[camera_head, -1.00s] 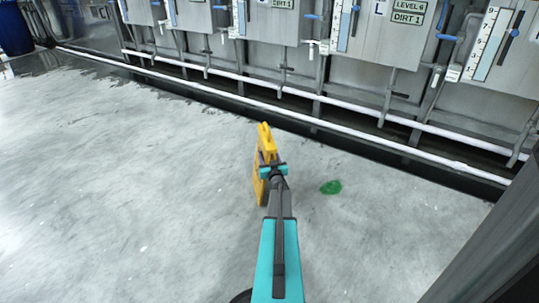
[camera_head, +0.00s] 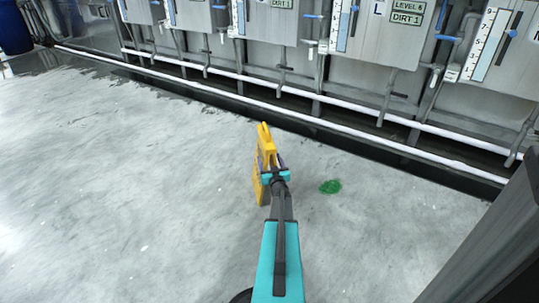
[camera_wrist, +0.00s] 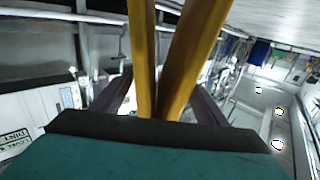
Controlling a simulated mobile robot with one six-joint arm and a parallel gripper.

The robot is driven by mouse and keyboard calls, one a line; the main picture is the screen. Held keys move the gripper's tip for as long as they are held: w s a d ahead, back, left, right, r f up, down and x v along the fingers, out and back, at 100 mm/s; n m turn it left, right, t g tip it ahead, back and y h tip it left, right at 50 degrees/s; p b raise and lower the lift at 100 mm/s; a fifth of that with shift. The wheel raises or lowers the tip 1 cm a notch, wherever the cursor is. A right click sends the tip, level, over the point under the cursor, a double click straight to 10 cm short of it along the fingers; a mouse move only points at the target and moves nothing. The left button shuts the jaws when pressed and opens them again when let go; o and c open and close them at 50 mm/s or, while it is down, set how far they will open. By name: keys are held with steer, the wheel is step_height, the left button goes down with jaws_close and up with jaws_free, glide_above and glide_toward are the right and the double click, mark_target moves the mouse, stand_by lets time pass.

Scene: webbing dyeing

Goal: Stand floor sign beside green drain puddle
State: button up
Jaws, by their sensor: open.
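The yellow floor sign (camera_head: 262,188) looks upright on the grey floor, seen nearly edge-on in the head view. The green puddle (camera_head: 330,187) lies to its right, with a short gap of bare floor between. My gripper (camera_head: 273,166) is at the near side of the sign, overlapping its middle. In the wrist view, two yellow panels of the sign (camera_wrist: 182,62) rise between the spread purple fingers of my gripper (camera_wrist: 158,92). The fingers are open, with gaps beside the panels. My gripper and arm hide part of the sign, and its feet are hard to make out.
A white pipe (camera_head: 290,116) runs low along the far side, before a dark drain channel and grey machine panels (camera_head: 375,35). A dark post (camera_head: 495,255) stands at the lower right. A blue barrel (camera_head: 14,28) is at the far left. The left floor is clear.

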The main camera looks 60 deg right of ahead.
steer(key=p+v, duration=0.2)
steer(key=v, duration=0.5)
steer(key=shift+s+a, duration=0.2)
steer(key=shift+a, duration=0.05)
steer(key=shift+r, duration=0.1)
stand_by(0.4)
steer(key=shift+s, duration=0.1)
